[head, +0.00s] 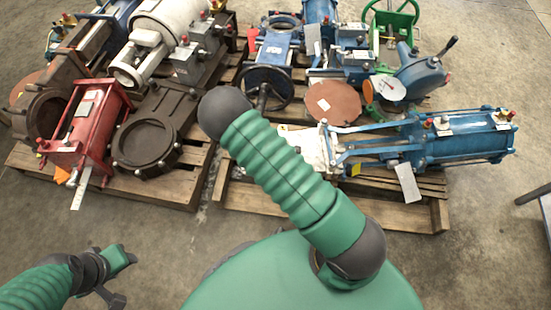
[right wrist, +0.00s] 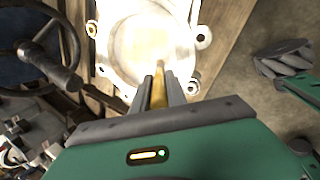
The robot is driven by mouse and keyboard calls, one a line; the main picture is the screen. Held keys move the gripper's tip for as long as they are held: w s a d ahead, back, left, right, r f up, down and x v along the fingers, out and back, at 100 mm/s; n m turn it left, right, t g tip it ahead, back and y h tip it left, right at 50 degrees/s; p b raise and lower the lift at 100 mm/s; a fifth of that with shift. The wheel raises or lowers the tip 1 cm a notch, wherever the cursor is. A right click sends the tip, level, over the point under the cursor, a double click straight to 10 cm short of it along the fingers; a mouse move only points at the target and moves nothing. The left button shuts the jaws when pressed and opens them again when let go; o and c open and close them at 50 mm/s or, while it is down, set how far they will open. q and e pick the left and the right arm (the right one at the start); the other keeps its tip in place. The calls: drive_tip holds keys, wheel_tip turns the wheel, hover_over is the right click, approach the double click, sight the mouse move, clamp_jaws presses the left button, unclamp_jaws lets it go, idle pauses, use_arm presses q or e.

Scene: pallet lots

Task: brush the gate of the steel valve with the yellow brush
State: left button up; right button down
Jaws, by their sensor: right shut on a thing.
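The steel valve (head: 300,143) lies on the right pallet, joined to a blue cylinder, and is partly hidden by my right arm in the head view. In the right wrist view its round bright gate (right wrist: 143,42) fills the top middle, strongly lit. My right gripper (right wrist: 160,82) is shut on the yellow brush (right wrist: 159,94), which points at the gate's lower right part. I cannot tell whether the brush touches the gate. My right gripper is hidden in the head view. My left gripper (head: 126,280) hangs open and empty above the floor at lower left.
The right pallet (head: 400,212) holds a blue actuator (head: 460,138), a dark handwheel (head: 265,88) and a rusty disc (head: 333,102). The left pallet (head: 178,188) holds a red actuator (head: 88,125) and a dark valve (head: 150,140). The floor in front is clear.

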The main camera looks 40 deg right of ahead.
drive_tip(key=shift+p, duration=0.3)
drive_tip(key=shift+s+d+r+p, duration=0.1)
drive_tip(key=shift+s+d+p, duration=0.05)
drive_tip(key=shift+s+d, duration=0.3)
drive_tip(key=shift+s+d+p, duration=0.15)
drive_tip(key=shift+s+d, duration=0.05)
drive_tip(key=shift+d, duration=0.35)
drive_tip(key=shift+r, duration=0.1)
drive_tip(key=r+p, duration=0.5)
drive_tip(key=r, duration=0.1)
drive_tip(key=shift+w+a+p, duration=0.1)
drive_tip(key=shift+a+p, duration=0.1)
drive_tip(key=shift+p, duration=0.2)
wheel_tip(320, 180, up, 3)
drive_tip(key=p, duration=0.2)
drive_tip(key=shift+w+a+p, duration=0.1)
drive_tip(key=shift+p, duration=0.3)
